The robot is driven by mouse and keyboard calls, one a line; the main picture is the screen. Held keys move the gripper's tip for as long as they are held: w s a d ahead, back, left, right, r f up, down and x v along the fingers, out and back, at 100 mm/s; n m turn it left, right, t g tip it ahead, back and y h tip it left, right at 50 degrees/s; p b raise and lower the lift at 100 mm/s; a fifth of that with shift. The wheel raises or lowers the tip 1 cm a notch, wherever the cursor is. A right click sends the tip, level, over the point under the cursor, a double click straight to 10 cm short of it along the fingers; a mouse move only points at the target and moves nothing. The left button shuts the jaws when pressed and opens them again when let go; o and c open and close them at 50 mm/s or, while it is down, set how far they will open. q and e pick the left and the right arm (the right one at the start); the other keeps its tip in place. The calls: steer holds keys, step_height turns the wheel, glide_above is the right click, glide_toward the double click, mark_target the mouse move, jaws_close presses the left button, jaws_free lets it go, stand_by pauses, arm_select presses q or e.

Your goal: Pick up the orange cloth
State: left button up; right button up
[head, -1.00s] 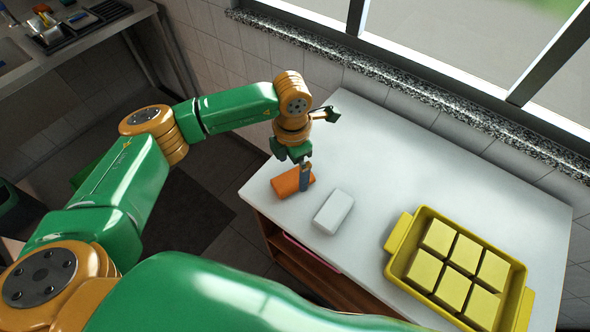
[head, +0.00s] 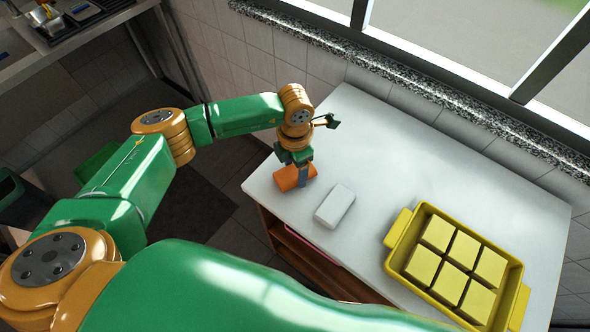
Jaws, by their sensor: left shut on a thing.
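The orange cloth (head: 288,179) is a small folded block at the left end of the white table. My left gripper (head: 303,179) points down at the cloth and is shut on it, with one blue-grey fingertip showing at the cloth's right side. The other finger is hidden. I cannot tell whether the cloth is clear of the tabletop. My right gripper is not in view.
A white folded block (head: 335,206) lies just right of the cloth. A yellow tray (head: 397,232) with several yellow square pieces stands at the table's right. The white tabletop (head: 400,150) is clear behind them. A window sill runs along the back.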

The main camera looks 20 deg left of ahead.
arm_select(q)
steer(key=shift+r+b, duration=0.35)
steer(key=shift+r, duration=0.05)
steer(key=shift+r+b, duration=0.65)
steer(key=s+a+r+b, duration=0.1)
steer(key=s+r+b, duration=0.2)
steer(key=s+r, duration=0.7)
steer(key=s, duration=0.4)
steer(key=shift+a+r, duration=0.35)
steer(key=shift+r, duration=0.05)
